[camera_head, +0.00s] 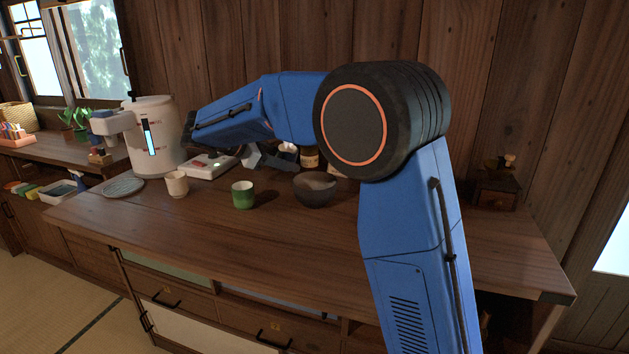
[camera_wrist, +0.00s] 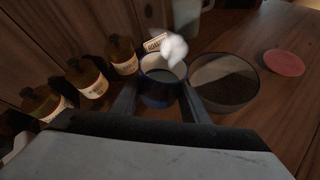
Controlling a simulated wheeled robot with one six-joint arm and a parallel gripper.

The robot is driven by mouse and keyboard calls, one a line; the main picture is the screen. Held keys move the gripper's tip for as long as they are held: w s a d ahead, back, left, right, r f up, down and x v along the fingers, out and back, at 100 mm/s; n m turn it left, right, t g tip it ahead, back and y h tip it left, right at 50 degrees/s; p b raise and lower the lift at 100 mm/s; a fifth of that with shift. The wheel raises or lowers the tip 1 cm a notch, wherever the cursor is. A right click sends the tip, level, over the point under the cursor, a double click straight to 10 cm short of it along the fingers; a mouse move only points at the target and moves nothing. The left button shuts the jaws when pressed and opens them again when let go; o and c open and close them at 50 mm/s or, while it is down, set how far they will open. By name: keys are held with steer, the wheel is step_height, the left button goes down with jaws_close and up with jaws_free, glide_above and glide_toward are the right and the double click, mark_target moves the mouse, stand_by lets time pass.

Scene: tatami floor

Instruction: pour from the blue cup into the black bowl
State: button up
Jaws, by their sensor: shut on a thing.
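My gripper (camera_wrist: 160,92) is shut on the blue cup (camera_wrist: 160,101), with one finger on each side of it. I look down into the cup's open top, and it looks roughly upright. A white, cloudy shape (camera_wrist: 173,48) shows at its far rim; I cannot tell what it is. The black bowl (camera_wrist: 224,105) is just right of the cup in the wrist view, apart from or barely clear of it. In the head view the bowl (camera_head: 315,192) stands on the counter, and my gripper (camera_head: 268,158) is behind its left side, partly hidden by my arm.
Several brown labelled bottles (camera_wrist: 91,84) stand along the wall side. A flat reddish disc (camera_wrist: 284,62) and a pale cup (camera_wrist: 188,17) lie beyond. The counter's front is clear.

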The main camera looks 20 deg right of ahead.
mark_target(297, 151)
steer(key=shift+s+d+r+m+t+y, duration=0.15)
steer(key=shift+s+r+m+t, duration=0.1)
steer(key=shift+r, duration=0.35)
steer(key=shift+s+d+r+m+t+y, duration=0.2)
steer(key=shift+r+m, duration=0.1)
steer(key=shift+r, duration=0.3)
steer(key=shift+s+d+r+m+t+y, duration=0.15)
steer(key=shift+s+r+m, duration=0.1)
steer(key=shift+r, duration=0.35)
steer(key=shift+s+d+r+m+t, duration=0.15)
steer(key=shift+s+m+t, duration=0.15)
steer(key=shift+s+t, duration=0.1)
steer(key=shift+d+r, duration=0.1)
steer(key=shift+s+d+f+m+t+y, duration=0.1)
steer(key=shift+s+f+m+t+y, duration=0.15)
steer(key=shift+f+m+t+y, duration=0.25)
steer(key=shift+r+m+t+y, duration=0.3)
steer(key=shift+r+m+t, duration=0.15)
steer(key=shift+m, duration=0.15)
steer(key=shift+f+m+t, duration=0.4)
steer(key=shift+m+t, duration=0.05)
steer(key=shift+m, duration=0.05)
stand_by(0.7)
steer(key=shift+s+d+r+m+t+y, duration=0.15)
steer(key=shift+r+m+t+y, duration=0.2)
steer(key=shift+m+t+y, duration=0.2)
stand_by(0.8)
